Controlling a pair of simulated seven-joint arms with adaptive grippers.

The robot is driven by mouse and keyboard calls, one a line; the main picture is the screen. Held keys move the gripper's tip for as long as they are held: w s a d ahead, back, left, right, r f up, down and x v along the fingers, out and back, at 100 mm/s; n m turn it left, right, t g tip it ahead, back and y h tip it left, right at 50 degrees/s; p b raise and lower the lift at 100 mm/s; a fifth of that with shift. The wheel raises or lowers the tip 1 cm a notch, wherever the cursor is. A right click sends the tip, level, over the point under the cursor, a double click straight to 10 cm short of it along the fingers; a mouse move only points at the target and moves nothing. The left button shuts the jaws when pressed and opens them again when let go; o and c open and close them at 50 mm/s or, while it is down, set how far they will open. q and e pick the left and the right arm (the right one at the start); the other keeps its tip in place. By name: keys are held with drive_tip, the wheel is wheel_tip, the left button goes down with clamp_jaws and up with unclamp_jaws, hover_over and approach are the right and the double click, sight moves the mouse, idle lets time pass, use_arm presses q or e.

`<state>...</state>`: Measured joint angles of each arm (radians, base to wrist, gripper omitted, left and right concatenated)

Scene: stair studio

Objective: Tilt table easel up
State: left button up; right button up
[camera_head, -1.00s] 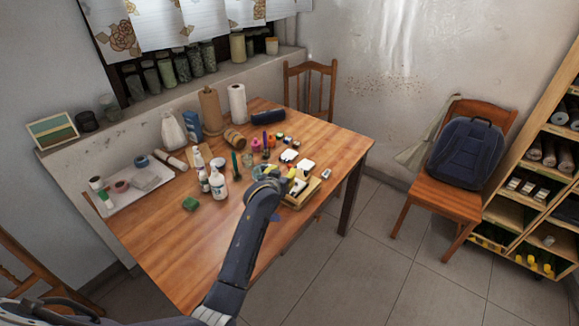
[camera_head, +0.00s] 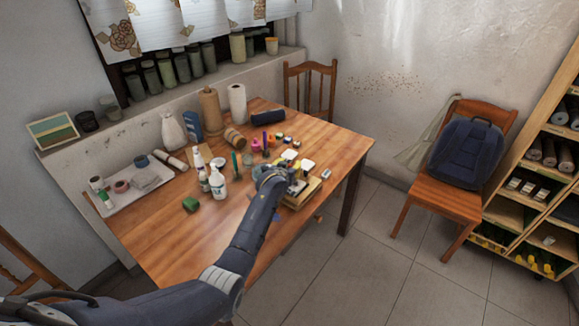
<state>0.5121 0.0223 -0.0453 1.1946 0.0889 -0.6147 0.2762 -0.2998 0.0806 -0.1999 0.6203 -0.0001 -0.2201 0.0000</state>
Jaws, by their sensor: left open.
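A low, flat wooden piece that looks like the table easel (camera_head: 312,194) lies near the right front edge of the wooden table. It appears folded down, not raised. My left arm reaches in from the lower left, and my left gripper (camera_head: 294,179) is over the easel's left part. The gripper is open, with nothing seen held in it. Whether its fingers touch the easel cannot be told. The gripper and wrist hide part of the easel. My right gripper is out of view.
White bottles (camera_head: 217,183), a green block (camera_head: 190,204) and small paint jars (camera_head: 256,145) stand left of and behind the gripper. Paper rolls (camera_head: 238,104) stand at the back. The table (camera_head: 165,240) is clear at the front left. A chair holds a backpack (camera_head: 466,152).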

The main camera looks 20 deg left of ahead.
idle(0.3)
use_arm(q)
clamp_jaws()
idle(0.6)
